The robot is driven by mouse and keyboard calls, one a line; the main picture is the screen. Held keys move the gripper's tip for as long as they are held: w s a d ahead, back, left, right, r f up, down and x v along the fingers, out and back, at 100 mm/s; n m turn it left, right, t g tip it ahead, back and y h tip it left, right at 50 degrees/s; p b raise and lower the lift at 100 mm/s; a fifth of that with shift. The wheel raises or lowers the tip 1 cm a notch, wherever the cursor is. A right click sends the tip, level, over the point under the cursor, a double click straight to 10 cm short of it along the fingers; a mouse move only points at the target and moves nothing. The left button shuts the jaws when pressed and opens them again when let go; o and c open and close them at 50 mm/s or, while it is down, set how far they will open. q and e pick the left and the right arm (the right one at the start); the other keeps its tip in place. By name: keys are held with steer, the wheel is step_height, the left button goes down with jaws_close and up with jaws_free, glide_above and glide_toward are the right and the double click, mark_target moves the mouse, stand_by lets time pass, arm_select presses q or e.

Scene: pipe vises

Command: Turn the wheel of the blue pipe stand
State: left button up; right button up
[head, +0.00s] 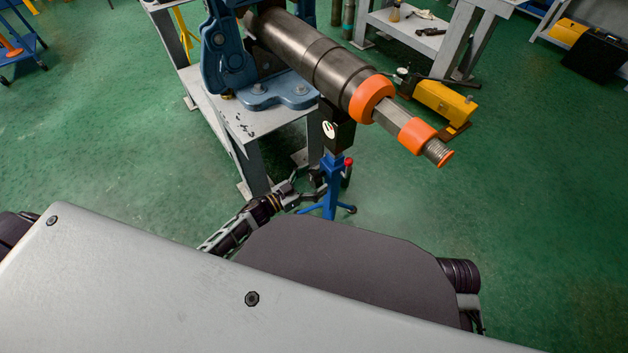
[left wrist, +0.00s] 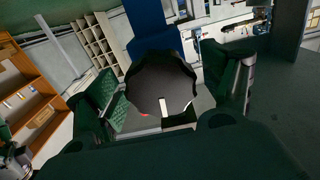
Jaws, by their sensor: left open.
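The blue pipe stand (head: 331,182) stands on the floor below a long metal pipe (head: 318,58), with a black head near the pipe and a red-tipped handle on its right side. My left gripper (head: 309,190) reaches in from the left at the stand's post and is open. In the left wrist view a dark round wheel with a scalloped rim (left wrist: 160,84) lies between the spread fingers of my left gripper (left wrist: 168,95). Whether the fingers touch it I cannot tell. In the head view the wheel is hard to make out. My right gripper is not in view.
The pipe has orange rings and overhangs the grey table (head: 215,105) that carries a blue vise (head: 262,88). A yellow tool (head: 443,102) lies on the floor to the right.

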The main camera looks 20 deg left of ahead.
arm_select(q)
steer(key=shift+w+d, duration=0.1)
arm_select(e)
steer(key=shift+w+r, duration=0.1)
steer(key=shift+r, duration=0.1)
arm_select(q)
steer(key=shift+c, duration=0.6)
steer(key=c, duration=0.9)
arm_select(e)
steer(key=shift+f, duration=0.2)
arm_select(q)
steer(key=shift+m, duration=0.6)
steer(key=shift+m+p, duration=0.5)
steer(key=shift+m, duration=1.3)
steer(key=shift+m+p, duration=0.35)
steer(key=shift+m, duration=1.25)
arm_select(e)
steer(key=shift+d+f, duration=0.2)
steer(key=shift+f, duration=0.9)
